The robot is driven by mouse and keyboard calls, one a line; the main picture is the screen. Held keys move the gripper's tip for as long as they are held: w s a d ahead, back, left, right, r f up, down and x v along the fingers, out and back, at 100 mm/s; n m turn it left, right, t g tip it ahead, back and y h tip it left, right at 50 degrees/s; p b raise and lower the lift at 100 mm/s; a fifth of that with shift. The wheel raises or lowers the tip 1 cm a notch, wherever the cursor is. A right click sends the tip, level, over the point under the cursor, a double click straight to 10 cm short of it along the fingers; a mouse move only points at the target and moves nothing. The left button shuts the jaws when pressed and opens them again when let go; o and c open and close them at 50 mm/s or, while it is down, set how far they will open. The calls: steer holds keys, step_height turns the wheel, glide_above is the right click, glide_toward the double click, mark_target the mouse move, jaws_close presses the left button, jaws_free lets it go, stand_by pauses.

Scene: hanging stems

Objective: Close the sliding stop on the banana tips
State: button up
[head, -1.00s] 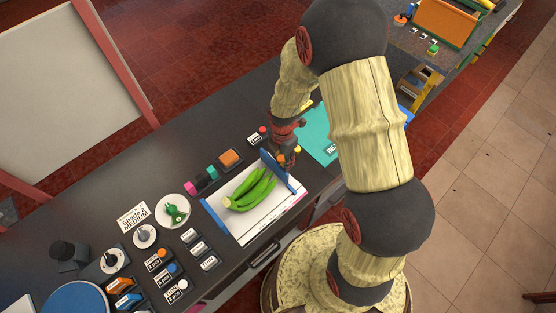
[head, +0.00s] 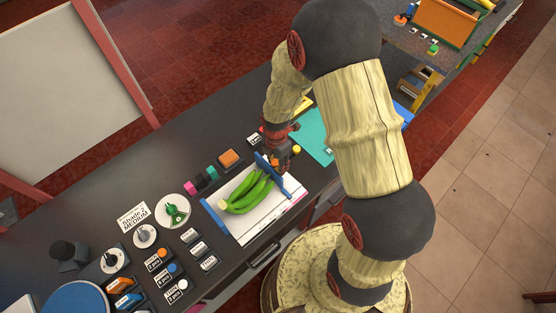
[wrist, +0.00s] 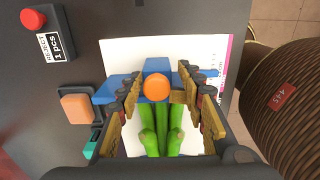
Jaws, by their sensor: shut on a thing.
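The green bananas (head: 246,192) lie on a white board (head: 262,222) with a fixed blue bar (head: 216,219) at its left end. The sliding stop (head: 295,187) is a blue bar across the board at the banana tips. In the wrist view the stop (wrist: 112,90) has a raised blue block with an orange knob (wrist: 157,87). My gripper (wrist: 160,90) is shut on the stop's block, one finger on each side. In the head view my gripper (head: 276,158) is over the stop. The bananas (wrist: 158,135) reach close to the block; I cannot tell whether the tips touch it.
An orange block on a dark base (head: 229,158) and pink and green blocks (head: 200,182) stand behind the board. A red button (wrist: 33,19) is at upper left in the wrist view. A plate with a green piece (head: 173,211) and labelled buttons are left.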

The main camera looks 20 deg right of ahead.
mark_target(269, 168)
steer(key=shift+w+a+r, duration=0.25)
steer(key=shift+w+a, duration=0.1)
steer(key=shift+w, duration=0.1)
steer(key=shift+s+a, duration=0.15)
steer(key=shift+a, duration=0.15)
steer(key=shift+s+a, duration=0.1)
steer(key=shift+a, duration=0.35)
steer(key=shift+s+a, duration=0.2)
steer(key=shift+a, duration=0.1)
steer(key=shift+c, duration=0.2)
steer(key=shift+a, duration=0.1)
steer(key=shift+c, duration=0.4)
steer(key=shift+s+f, duration=0.1)
stand_by(0.8)
